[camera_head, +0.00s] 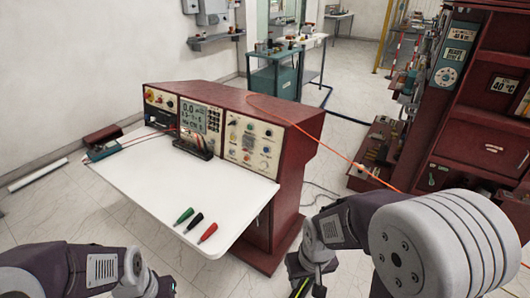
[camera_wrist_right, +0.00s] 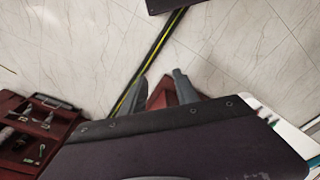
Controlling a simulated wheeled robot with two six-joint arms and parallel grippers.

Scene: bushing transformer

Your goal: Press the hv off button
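The red control desk (camera_head: 285,180) stands in the middle of the head view, with a white worktop in front. Its right panel (camera_head: 252,145) carries several small coloured knobs and buttons. Their labels are too small to read, so I cannot tell which is the hv off button. My right gripper (camera_head: 308,286) is low in the head view, right of the desk and well away from the panel. In the right wrist view its two fingers (camera_wrist_right: 160,80) are apart over the floor, with a red shape behind them. My left gripper (camera_head: 160,288) is cut off at the bottom edge.
Green, black and red probes (camera_head: 196,221) lie on the white worktop (camera_head: 150,185). A meter display (camera_head: 200,118) sits mid-desk. An orange cable (camera_head: 330,143) runs from the desk to the right. A tall red cabinet (camera_head: 470,130) stands at right. A floor gap separates it from the desk.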

